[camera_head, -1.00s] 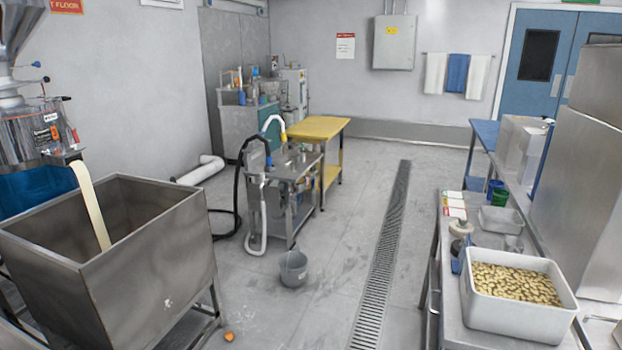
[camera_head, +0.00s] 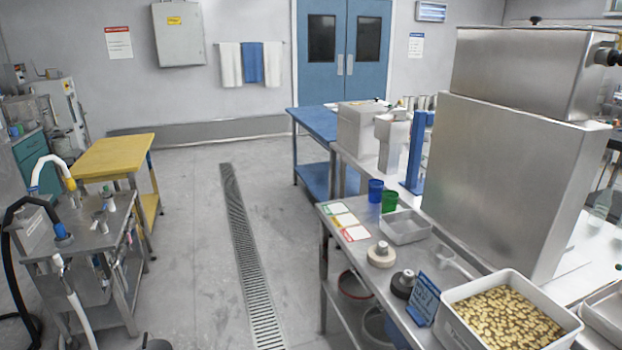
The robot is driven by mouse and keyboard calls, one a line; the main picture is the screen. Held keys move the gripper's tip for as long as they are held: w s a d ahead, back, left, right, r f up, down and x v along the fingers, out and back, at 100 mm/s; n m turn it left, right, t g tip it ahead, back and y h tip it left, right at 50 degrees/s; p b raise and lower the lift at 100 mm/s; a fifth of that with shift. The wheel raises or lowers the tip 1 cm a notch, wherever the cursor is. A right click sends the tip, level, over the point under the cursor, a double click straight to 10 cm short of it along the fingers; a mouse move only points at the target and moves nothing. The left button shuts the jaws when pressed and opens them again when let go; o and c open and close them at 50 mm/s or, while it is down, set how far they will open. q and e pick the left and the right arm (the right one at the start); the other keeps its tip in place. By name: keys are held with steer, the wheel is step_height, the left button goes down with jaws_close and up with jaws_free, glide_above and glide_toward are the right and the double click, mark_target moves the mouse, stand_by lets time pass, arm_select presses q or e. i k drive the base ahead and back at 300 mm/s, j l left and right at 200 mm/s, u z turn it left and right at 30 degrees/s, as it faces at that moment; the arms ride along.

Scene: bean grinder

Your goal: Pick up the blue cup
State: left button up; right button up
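The blue cup (camera_head: 375,190) stands upright on the steel bench on the right, near the bench's far end. A green cup (camera_head: 389,201) stands close beside it, to its right and a little nearer to me. Neither of my grippers shows in the head view, so nothing can be told of their state.
A steel cart (camera_head: 85,240) is at left. The floor (camera_head: 190,250) between is open.

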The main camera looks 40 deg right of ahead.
mark_target(375, 187)
steer(key=i+l+z, duration=0.15)
steer(key=i+z, duration=0.15)
steer(key=i, duration=0.15)
steer(key=i+z, duration=0.3)
steer(key=i, duration=0.2)
steer(key=i+z, duration=0.3)
steer(key=i, duration=0.15)
steer(key=i+j+z, duration=0.3)
steer(key=i, duration=0.15)
steer(key=i+j+z, duration=0.3)
steer(key=i, duration=0.15)
steer(key=l, duration=0.1)
